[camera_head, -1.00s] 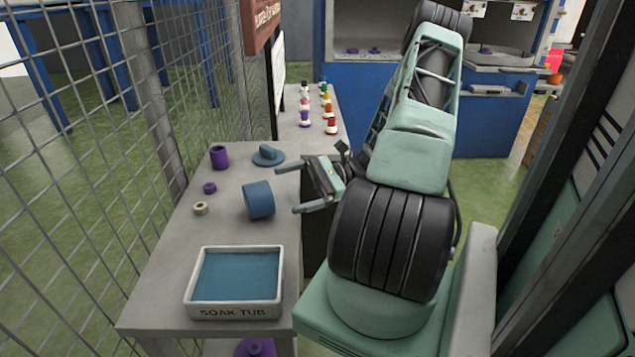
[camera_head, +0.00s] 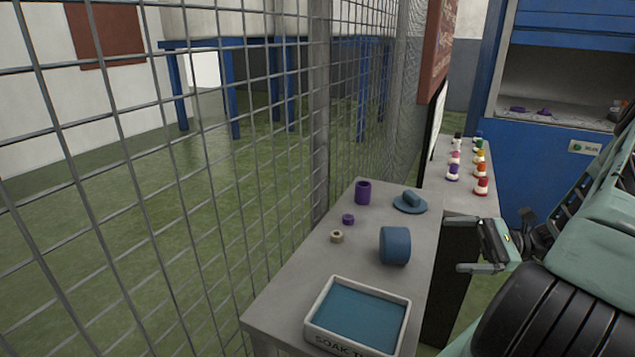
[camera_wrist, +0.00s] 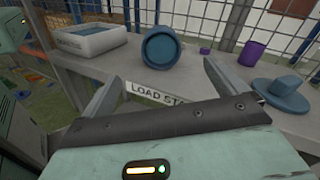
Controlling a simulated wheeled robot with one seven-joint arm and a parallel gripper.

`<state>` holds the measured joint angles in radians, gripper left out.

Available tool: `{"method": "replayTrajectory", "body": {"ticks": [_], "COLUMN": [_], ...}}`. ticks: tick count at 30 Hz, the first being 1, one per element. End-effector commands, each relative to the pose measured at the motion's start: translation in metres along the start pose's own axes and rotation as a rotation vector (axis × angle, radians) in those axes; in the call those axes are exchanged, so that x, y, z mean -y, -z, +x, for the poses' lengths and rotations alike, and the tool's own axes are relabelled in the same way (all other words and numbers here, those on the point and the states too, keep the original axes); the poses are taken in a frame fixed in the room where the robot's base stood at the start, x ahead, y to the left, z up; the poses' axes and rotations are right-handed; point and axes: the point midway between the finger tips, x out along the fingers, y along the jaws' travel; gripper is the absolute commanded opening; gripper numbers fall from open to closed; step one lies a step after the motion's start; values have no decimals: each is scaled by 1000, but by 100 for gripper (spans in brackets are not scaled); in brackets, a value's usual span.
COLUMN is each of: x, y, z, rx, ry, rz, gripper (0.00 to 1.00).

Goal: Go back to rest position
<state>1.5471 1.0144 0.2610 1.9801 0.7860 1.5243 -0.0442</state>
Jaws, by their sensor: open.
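My gripper (camera_head: 470,246) is open and empty, just off the right edge of the grey table (camera_head: 290,298). Its two fingers also show in the wrist view (camera_wrist: 158,84), apart, with the table edge and a "LOAD STA..." label (camera_wrist: 155,93) between and beyond them. On the table are a blue cylinder (camera_head: 395,246), a blue lidded disc (camera_head: 410,203), a purple cup (camera_head: 362,192), a small purple ring (camera_head: 348,219) and a beige nut (camera_head: 337,236). A white soak tub (camera_head: 400,330) with blue contents stands at the near end. Nothing is between the fingers.
A wire mesh fence (camera_head: 215,190) runs along the table's left side. Several small coloured bottles (camera_head: 480,170) stand on a farther table. A blue cabinet (camera_head: 535,160) is at the back right, and a brown board (camera_head: 437,45) hangs behind the tables.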

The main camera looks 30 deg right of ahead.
Motion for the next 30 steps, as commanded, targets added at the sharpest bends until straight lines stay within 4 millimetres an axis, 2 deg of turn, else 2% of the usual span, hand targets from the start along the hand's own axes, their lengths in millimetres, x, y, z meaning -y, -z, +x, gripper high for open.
{"method": "replayTrajectory", "body": {"ticks": [5, 8, 13, 17, 21, 30], "x": [1, 4, 1, -9, -26, -79], "y": [-2, -9, -31, -49, -70, -117], "z": [5, 24, 83, 128, 171, 244], "rx": [-3, -18, -67, -106, -145, -199], "ry": [-19, -97, -349, -555, -778, -1228], "rz": [-3, -15, -70, -135, -231, -524], "gripper": [97, 97, 97, 97, 97, 97]}}
